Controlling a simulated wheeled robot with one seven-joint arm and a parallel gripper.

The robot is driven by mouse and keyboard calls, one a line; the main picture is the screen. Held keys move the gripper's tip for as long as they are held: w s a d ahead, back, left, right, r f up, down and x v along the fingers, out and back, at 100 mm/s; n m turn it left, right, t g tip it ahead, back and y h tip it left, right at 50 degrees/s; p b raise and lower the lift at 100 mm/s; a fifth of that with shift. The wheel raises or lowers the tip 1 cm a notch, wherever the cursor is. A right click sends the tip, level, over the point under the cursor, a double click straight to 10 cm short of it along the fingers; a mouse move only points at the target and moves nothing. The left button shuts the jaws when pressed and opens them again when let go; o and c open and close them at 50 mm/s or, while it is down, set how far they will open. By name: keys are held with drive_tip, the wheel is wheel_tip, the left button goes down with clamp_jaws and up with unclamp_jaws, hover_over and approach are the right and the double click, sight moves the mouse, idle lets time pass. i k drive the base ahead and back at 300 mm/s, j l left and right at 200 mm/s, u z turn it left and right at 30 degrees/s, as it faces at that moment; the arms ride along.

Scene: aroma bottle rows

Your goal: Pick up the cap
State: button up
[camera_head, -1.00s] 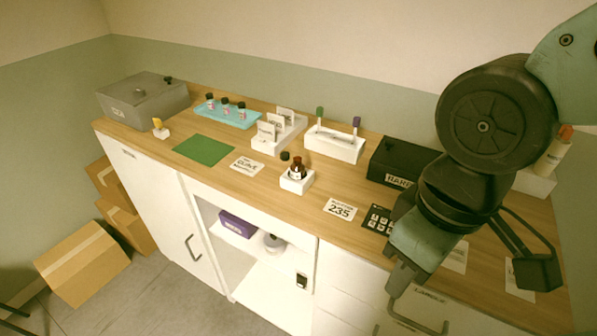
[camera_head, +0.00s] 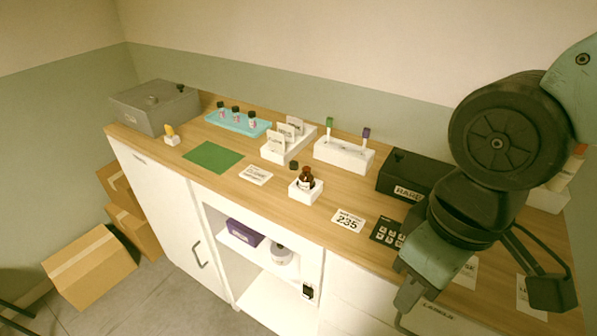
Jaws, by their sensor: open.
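A small dark cap (camera_head: 294,165) lies on the wooden counter, just behind a brown bottle (camera_head: 306,178) that stands uncapped in a white holder (camera_head: 305,191). My gripper (camera_head: 405,301) hangs at the right, in front of the counter's front edge, pointing down. It is well to the right of the cap and nearer the camera. Nothing shows between its fingers, and the fingers are partly hard to make out.
A white card rack (camera_head: 272,157), a green mat (camera_head: 213,157), a blue tray of small bottles (camera_head: 238,124) and a white marker holder (camera_head: 343,155) surround the area. A black box (camera_head: 411,176), a keypad (camera_head: 387,232) and a "235" card (camera_head: 348,221) lie between the bottle and my arm.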

sight(294, 165)
drive_tip(key=j, duration=0.55)
drive_tip(key=i+j+z, duration=0.1)
drive_tip(key=j, duration=0.4)
drive_tip(key=i+j+z, duration=0.1)
drive_tip(key=j, duration=0.4)
drive_tip(key=i+j+z, duration=0.1)
drive_tip(key=j, duration=0.45)
drive_tip(key=i+j+z, duration=0.1)
drive_tip(key=j, duration=0.4)
drive_tip(key=i+j+z, duration=0.1)
drive_tip(key=i+j, duration=0.25)
drive_tip(key=i, duration=0.2)
